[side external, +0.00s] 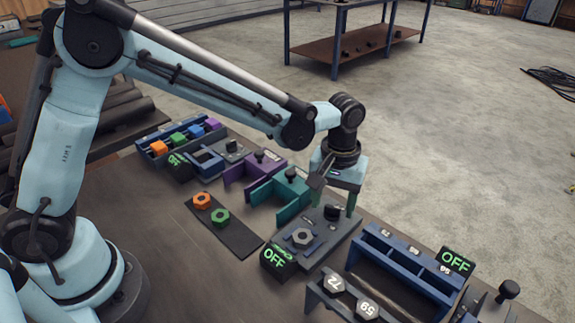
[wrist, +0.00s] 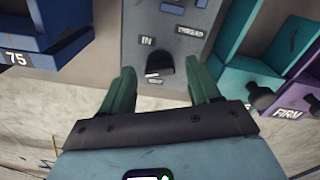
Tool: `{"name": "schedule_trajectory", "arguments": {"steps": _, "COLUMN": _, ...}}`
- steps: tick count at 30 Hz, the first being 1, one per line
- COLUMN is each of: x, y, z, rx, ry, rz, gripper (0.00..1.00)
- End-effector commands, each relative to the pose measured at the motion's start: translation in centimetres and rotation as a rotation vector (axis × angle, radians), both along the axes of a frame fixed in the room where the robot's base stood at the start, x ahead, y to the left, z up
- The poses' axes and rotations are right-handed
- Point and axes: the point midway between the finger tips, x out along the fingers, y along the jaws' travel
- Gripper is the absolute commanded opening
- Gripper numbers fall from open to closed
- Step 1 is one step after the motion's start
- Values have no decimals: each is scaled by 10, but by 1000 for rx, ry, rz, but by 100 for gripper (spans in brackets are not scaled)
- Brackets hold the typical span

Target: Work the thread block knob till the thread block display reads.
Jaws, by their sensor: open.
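The thread block (side external: 318,248) is a grey plate with a grey hex nut (side external: 302,237) on it. Its knob (side external: 333,212) is black and stands at the plate's far end. The display at the plate's near end (side external: 277,260) is a black cube reading OFF in green. My gripper (side external: 334,206) points down with its green fingers apart, over the knob end. In the wrist view my gripper (wrist: 162,76) is open, and the knob (wrist: 160,65) sits between and just beyond its fingertips, apart from both. Labels IN and THREAD show on the plate there; the display is not seen.
Teal (side external: 281,195) and purple (side external: 254,172) fixtures with knobs stand left of the block. A blue rack (side external: 405,268) with its own OFF display (side external: 457,262) stands to the right. A dark mat (side external: 237,238) holds orange and green nuts.

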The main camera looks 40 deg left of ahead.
Motion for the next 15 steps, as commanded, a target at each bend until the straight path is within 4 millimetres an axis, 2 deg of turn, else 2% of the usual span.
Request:
{"name": "schedule_trajectory", "arguments": {"steps": 10, "x": 0, "y": 0, "z": -5, "rx": 0, "ry": 0, "rz": 0, "gripper": 62}}
{"name": "schedule_trajectory", "arguments": {"steps": 11, "x": 0, "y": 0, "z": -5, "rx": 0, "ry": 0, "rz": 0, "gripper": 60}}
{"name": "schedule_trajectory", "arguments": {"steps": 15, "x": 0, "y": 0, "z": -4, "rx": 0, "ry": 0, "rz": 0, "gripper": 39}}
